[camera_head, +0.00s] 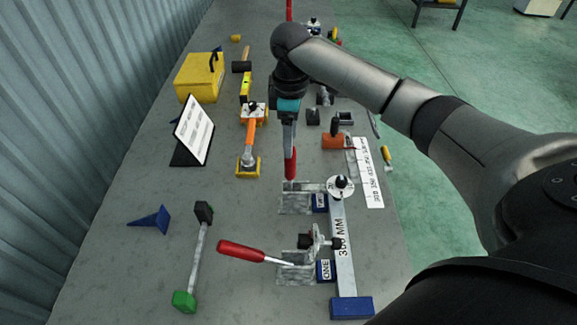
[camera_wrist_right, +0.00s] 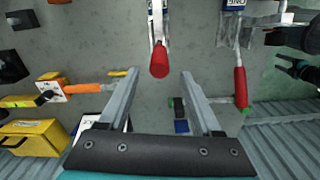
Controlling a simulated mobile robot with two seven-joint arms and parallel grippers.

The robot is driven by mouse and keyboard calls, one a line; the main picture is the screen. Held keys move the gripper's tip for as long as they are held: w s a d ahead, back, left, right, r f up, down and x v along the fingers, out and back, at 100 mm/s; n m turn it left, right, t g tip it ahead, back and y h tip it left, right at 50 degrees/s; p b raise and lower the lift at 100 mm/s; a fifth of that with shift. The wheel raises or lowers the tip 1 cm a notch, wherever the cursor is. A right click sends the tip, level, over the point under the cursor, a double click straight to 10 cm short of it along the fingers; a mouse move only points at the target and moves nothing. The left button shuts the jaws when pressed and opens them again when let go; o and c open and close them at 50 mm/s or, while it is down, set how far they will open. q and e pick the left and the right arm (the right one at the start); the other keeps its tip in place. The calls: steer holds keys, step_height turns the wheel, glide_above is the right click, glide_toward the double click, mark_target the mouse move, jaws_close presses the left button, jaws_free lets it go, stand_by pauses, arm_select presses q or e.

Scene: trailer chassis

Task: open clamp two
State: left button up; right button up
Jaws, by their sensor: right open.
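Clamp two (camera_head: 297,192) is the farther of two toggle clamps beside the "300 MM" bar (camera_head: 343,245). Its red handle (camera_head: 291,165) stands upright; it also shows in the right wrist view (camera_wrist_right: 159,60). My right gripper (camera_head: 289,145) is open, just above and behind this handle. In the right wrist view, the handle's end lies between the two fingertips (camera_wrist_right: 159,74), with a gap on each side. I cannot tell how deep it sits between them. My left gripper cannot be made out.
Clamp one (camera_head: 313,245) is nearer, its red handle (camera_head: 240,250) lying out to the left. An orange block (camera_head: 338,142) is right of the gripper.

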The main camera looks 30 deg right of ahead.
mark_target(290, 168)
step_height(290, 168, down, 4)
steer(key=shift+s+f, duration=0.1)
steer(key=shift+f, duration=0.05)
step_height(290, 168, down, 6)
steer(key=shift+r+b, duration=0.25)
steer(key=shift+b, duration=0.2)
steer(key=shift+f, duration=0.45)
arm_select(q)
steer(key=shift+w+f, duration=0.5)
steer(key=shift+w, duration=0.4)
steer(key=shift+s, duration=0.1)
arm_select(e)
steer(key=shift+c, duration=0.7)
arm_select(q)
steer(key=shift+s, duration=0.15)
arm_select(e)
jaws_close()
